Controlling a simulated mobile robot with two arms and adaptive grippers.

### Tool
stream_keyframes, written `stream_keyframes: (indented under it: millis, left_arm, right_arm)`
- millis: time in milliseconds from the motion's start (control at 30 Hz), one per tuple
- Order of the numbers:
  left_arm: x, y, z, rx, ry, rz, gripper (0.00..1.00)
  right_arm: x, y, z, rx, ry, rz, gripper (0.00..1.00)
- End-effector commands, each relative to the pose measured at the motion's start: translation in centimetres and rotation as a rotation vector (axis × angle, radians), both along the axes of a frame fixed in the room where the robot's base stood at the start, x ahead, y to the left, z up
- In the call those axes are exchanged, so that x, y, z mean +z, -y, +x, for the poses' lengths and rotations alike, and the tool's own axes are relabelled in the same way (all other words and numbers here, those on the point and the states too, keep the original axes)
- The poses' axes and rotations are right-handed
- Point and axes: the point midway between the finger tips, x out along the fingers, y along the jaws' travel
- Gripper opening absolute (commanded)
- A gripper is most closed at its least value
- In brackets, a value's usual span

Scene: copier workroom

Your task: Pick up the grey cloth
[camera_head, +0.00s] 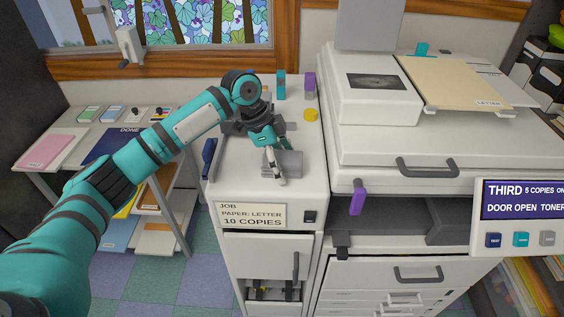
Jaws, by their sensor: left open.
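A small grey thing that looks like the grey cloth (291,161) lies on the top of the white cabinet (305,194), near its front. My left gripper (275,172) reaches down from above at the cloth's left side, with its fingers open. The fingers overlap the cloth's left part in the picture, and I cannot tell whether they touch it. My right gripper is out of view.
A blue-handled tool (208,157), a yellow disc (311,115) and a purple-topped bottle (310,84) also stand or lie on the cabinet. The large copier (380,150) rises directly to the right. A side table (75,175) with folders stands left.

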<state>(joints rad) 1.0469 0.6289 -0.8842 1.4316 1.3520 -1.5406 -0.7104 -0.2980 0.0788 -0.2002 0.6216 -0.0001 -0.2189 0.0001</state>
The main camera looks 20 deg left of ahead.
Motion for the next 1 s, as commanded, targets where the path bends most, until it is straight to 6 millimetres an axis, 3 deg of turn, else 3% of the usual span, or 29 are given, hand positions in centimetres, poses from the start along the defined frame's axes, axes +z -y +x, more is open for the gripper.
stream_keyframes:
  millis: [467, 900, 1000]
  left_arm:
    - [-0.25, 0.02, -0.02, 0.000, -0.001, -0.001, 0.85]
    - [-0.43, 0.05, -0.15, -0.002, -0.006, 0.001, 0.30]
    - [-0.48, 0.05, -0.17, -0.003, -0.007, 0.001, 0.30]
  right_arm:
    - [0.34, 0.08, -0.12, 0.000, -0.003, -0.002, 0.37]
    - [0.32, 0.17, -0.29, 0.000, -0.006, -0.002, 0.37]
    - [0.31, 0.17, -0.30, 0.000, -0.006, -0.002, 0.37]
